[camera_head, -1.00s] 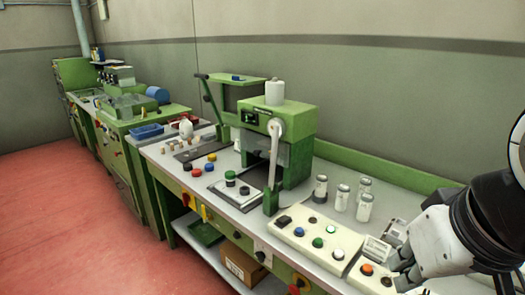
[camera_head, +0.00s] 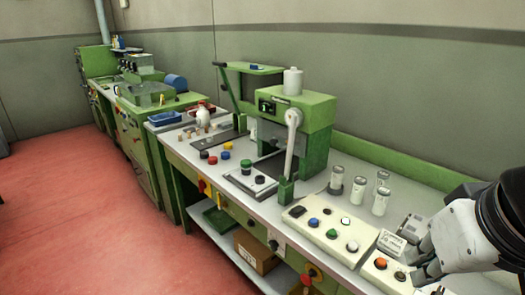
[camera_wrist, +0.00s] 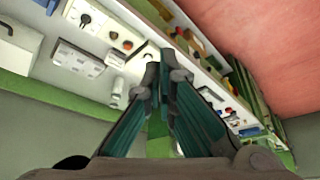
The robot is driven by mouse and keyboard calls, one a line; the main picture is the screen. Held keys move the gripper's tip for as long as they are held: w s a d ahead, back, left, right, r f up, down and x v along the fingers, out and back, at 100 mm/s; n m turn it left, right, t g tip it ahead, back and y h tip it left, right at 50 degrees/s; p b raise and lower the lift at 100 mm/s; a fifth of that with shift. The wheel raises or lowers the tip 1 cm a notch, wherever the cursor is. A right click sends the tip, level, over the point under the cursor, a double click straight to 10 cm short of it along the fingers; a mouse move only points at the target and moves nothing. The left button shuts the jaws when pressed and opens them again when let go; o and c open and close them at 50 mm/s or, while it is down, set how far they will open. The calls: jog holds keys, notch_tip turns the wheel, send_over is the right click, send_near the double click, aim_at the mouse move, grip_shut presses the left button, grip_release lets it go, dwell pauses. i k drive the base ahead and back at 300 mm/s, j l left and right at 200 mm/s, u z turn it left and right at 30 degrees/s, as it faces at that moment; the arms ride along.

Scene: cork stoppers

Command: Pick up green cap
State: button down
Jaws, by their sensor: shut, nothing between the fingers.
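The green cap (camera_head: 246,163) is a small round piece on the bench near the grey plate, left of the green press. It looks very small, and I cannot tell what is directly under it. My gripper (camera_head: 418,268) is at the lower right of the head view, above the front right of the bench, far from the cap. In the wrist view my gripper (camera_wrist: 165,60) has its fingers together with nothing held. I cannot pick out the green cap for sure in the wrist view.
The green press (camera_head: 295,125) with its white lever stands between the caps and my gripper. Several clear jars (camera_head: 381,200) stand right of it. A button panel (camera_head: 330,228) lies along the front. Red (camera_head: 212,160), yellow (camera_head: 228,146) and black (camera_head: 260,179) caps lie near the green one.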

aim_at(245, 164)
jog(key=i+j, duration=0.3)
jog(key=i+j+z, duration=0.15)
jog(key=i+j, duration=0.15)
jog(key=j, duration=0.15)
jog(key=i+j, duration=0.25)
jog(key=j, duration=0.15)
jog(key=i+j+z, duration=0.1)
jog(key=i+j, duration=0.4)
jog(key=j, duration=0.3)
jog(key=i+j+z, duration=0.15)
jog(key=i+j, duration=0.15)
jog(key=j, duration=0.1)
